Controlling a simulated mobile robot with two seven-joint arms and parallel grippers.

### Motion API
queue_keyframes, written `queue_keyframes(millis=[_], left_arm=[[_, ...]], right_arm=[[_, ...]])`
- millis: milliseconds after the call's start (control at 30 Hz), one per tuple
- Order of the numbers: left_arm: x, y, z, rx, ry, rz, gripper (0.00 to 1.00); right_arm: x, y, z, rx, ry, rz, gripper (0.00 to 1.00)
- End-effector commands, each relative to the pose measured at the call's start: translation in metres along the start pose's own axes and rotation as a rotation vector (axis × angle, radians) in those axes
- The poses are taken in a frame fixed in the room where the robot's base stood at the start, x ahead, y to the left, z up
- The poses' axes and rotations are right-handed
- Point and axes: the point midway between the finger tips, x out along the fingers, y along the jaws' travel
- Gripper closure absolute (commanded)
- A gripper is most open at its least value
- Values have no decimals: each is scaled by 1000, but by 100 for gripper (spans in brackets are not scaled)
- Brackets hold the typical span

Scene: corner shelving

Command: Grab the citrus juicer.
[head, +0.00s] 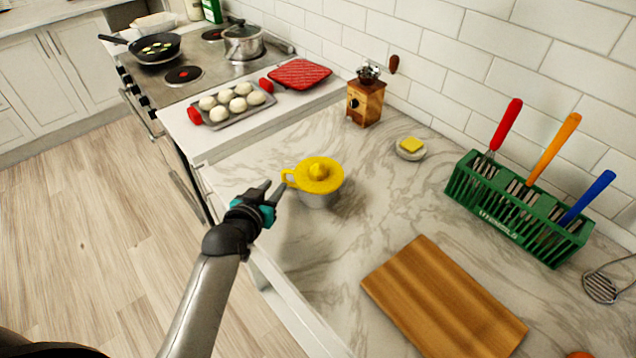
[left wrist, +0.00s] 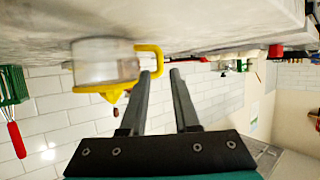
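The citrus juicer (head: 319,178) has a yellow reamer top with a side handle and a grey, translucent-looking cup. It stands upright on the marble counter near its front edge, its handle (head: 288,178) pointing left. My left gripper (head: 272,189) is just left of the handle, open and empty. In the left wrist view the scene is upside down. My right gripper is not in view.
A wooden cutting board (head: 441,302) lies front right. A green utensil rack (head: 515,214), a butter dish (head: 410,150) and a wooden grinder (head: 366,98) stand toward the tiled wall. A tray of dough balls (head: 231,118) is at the back left. Bare marble surrounds the juicer.

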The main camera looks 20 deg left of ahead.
Motion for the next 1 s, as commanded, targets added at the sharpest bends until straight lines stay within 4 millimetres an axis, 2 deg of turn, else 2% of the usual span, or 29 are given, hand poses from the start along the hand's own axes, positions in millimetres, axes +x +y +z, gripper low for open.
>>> queue_keyframes(millis=[167,500,633,867,1000], left_arm=[[8,0,0,-1,1,0,70],[48,0,0,-1,0,-1,70],[55,0,0,1,0,-1,70],[55,0,-1,1,0,-1,70],[55,0,-1,0,-1,-1,84]], right_arm=[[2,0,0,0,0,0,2],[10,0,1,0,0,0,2],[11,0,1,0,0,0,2],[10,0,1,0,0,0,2],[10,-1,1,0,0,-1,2]])
